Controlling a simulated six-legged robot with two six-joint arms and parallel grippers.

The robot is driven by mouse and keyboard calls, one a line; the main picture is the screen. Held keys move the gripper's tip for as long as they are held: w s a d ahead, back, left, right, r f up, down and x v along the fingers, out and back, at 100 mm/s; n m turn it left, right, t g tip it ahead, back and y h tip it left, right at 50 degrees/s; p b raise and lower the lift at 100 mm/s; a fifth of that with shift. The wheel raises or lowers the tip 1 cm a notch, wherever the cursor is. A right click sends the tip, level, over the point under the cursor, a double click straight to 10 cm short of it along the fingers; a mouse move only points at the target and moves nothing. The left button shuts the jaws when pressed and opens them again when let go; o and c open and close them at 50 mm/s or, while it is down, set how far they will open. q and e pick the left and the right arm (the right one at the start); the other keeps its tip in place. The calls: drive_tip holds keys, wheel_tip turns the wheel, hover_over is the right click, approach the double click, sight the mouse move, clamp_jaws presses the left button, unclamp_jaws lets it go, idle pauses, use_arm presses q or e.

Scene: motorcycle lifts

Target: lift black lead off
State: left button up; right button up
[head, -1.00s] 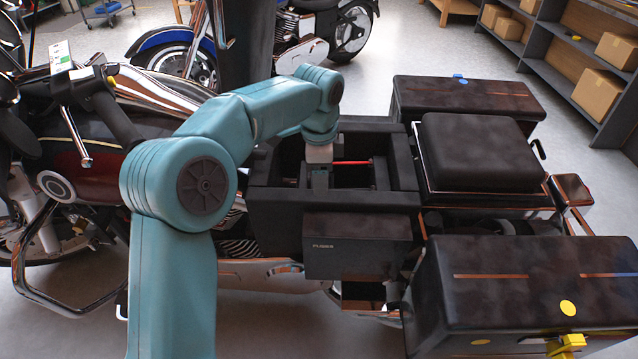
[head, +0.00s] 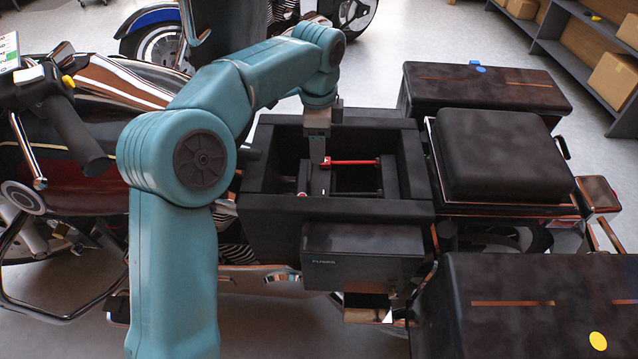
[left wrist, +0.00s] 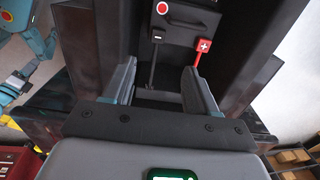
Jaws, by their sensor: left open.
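The black lead (left wrist: 157,35) shows in the left wrist view as a thin dark arm with a small pale mark on its end. It stands between my open fingers, with no visible contact. The red lead (left wrist: 203,45), with a white plus, stands to its right, near the tip of the right finger; it also shows in the head view (head: 352,162). My left gripper (left wrist: 160,72) is open and empty. In the head view my left gripper (head: 319,185) reaches down into the open black battery compartment (head: 410,165), and its fingertips are partly hidden.
The compartment walls stand close around the gripper. A black box (head: 362,252) is on the near side. The seat (head: 500,150) and dark side cases (head: 485,88) lie to the right, and the motorcycle tank (head: 120,85) lies left. Shelves with cartons (head: 612,72) stand at the back right.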

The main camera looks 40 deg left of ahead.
sight(318, 192)
use_arm(q)
drive_tip(key=f+b, duration=0.2)
drive_tip(key=f, duration=0.3)
drive_tip(key=f+b, duration=0.2)
drive_tip(key=f, duration=0.3)
drive_tip(key=w+f+b, duration=0.1)
drive_tip(key=f+b, duration=0.1)
drive_tip(key=f, duration=0.3)
drive_tip(key=shift+a+b, duration=0.3)
drive_tip(key=shift+a, duration=0.05)
drive_tip(key=shift+w+f, duration=0.1)
drive_tip(key=shift+f, duration=0.45)
